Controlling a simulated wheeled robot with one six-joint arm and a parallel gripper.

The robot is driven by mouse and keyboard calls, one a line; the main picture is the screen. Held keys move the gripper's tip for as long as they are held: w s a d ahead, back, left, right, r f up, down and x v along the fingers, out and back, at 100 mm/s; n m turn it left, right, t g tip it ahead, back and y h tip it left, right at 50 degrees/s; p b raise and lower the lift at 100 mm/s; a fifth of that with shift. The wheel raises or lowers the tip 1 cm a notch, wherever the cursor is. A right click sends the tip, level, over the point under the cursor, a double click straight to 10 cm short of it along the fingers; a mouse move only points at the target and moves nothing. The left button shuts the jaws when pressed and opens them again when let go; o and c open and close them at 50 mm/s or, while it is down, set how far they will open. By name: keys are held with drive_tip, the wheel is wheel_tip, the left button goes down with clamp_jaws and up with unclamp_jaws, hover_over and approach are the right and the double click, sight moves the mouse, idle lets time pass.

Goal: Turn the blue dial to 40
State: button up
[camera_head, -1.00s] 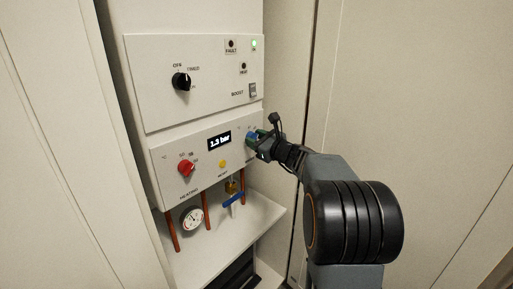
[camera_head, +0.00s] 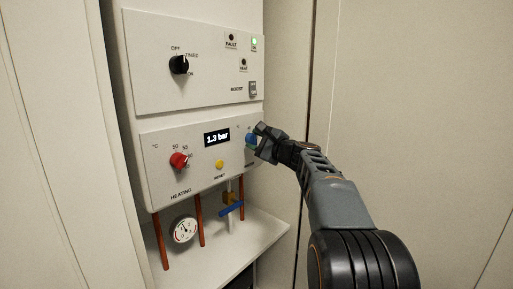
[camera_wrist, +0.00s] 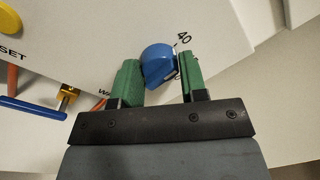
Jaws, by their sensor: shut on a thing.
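The blue dial (camera_head: 251,140) sits at the right end of the lower white panel. In the wrist view the blue dial (camera_wrist: 158,64) lies between the two green fingers of my gripper (camera_wrist: 162,76), which is shut on it. The mark 40 (camera_wrist: 183,38) shows on the panel just up and right of the dial. Part of the dial's scale and lettering is hidden by the fingers. In the head view my gripper (camera_head: 262,142) reaches the dial from the right and hides part of it.
A red heating knob (camera_head: 179,160), a yellow reset button (camera_head: 220,165) and a display reading 1.3 bar (camera_head: 217,138) share the lower panel. A blue valve handle (camera_head: 231,209), copper pipes (camera_head: 201,220) and a gauge (camera_head: 184,229) are below. A black knob (camera_head: 179,64) is above.

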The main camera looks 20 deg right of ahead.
drive_tip(key=shift+f, duration=0.1)
idle(0.3)
drive_tip(key=o, duration=0.9)
drive_tip(key=v, duration=1.3)
drive_tip(key=shift+s+d, duration=0.15)
drive_tip(key=shift+s, duration=0.25)
